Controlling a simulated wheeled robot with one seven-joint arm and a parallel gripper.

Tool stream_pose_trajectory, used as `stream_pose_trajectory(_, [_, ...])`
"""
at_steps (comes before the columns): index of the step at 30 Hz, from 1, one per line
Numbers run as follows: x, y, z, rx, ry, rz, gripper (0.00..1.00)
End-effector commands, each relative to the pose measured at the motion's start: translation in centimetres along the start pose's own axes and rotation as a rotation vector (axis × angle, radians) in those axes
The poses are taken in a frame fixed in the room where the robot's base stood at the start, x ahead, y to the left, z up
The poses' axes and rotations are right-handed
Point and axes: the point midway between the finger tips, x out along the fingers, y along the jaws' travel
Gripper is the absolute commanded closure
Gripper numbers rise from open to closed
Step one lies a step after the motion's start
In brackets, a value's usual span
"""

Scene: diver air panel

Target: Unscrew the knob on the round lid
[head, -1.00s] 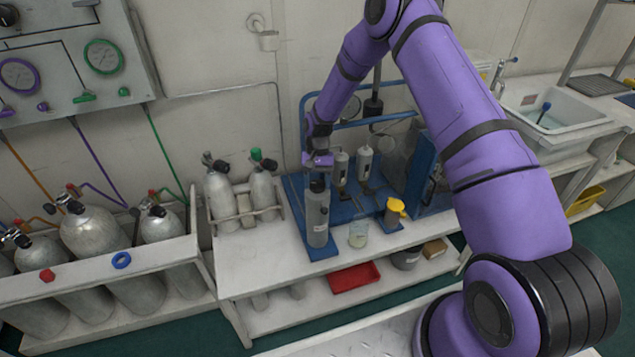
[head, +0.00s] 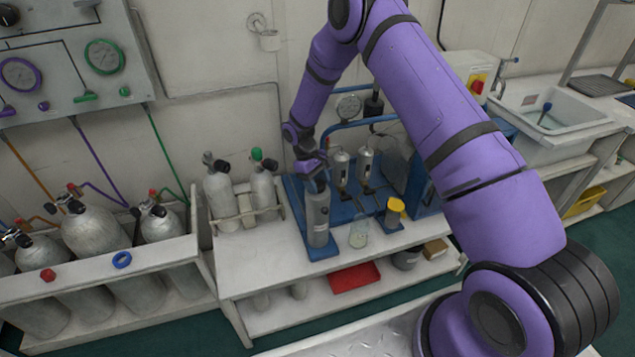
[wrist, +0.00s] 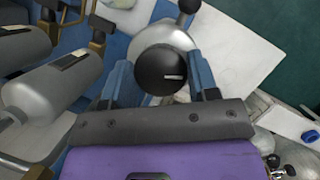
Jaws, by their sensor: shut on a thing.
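The black round knob (wrist: 162,66), with a white mark on it, sits on top of a silver round lid (wrist: 150,34) in the wrist view. My gripper (wrist: 161,80) has its two blue fingers on either side of the knob, shut on it. In the head view my gripper (head: 314,172) is tilted over the top of the upright grey cylinder (head: 318,218), which stands on a blue base. The knob and lid are hidden there behind my gripper.
Two grey canisters (head: 342,167) on the blue-framed stand are close on the right. A clear beaker (head: 358,234) and a yellow-topped container (head: 395,208) stand at the front right. Racked cylinders (head: 220,195) stand to the left.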

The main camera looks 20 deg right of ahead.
Motion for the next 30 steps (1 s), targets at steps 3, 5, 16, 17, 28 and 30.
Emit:
stream_pose_trajectory(3, [-0.11, -0.03, -0.04, -0.103, 0.002, 0.044, 0.69])
stream_pose_trajectory(5, [-0.12, -0.03, -0.06, -0.156, 0.002, 0.067, 0.69])
stream_pose_trajectory(16, [-0.06, -0.12, 0.02, -0.479, 0.001, 0.2, 0.7])
stream_pose_trajectory(17, [-0.08, -0.1, 0.01, -0.506, 0.001, 0.212, 0.7])
stream_pose_trajectory(28, [-0.03, -0.18, 0.05, -0.81, 0.0, 0.337, 0.7])
stream_pose_trajectory(30, [-0.03, -0.19, 0.04, -0.857, 0.001, 0.357, 0.7])
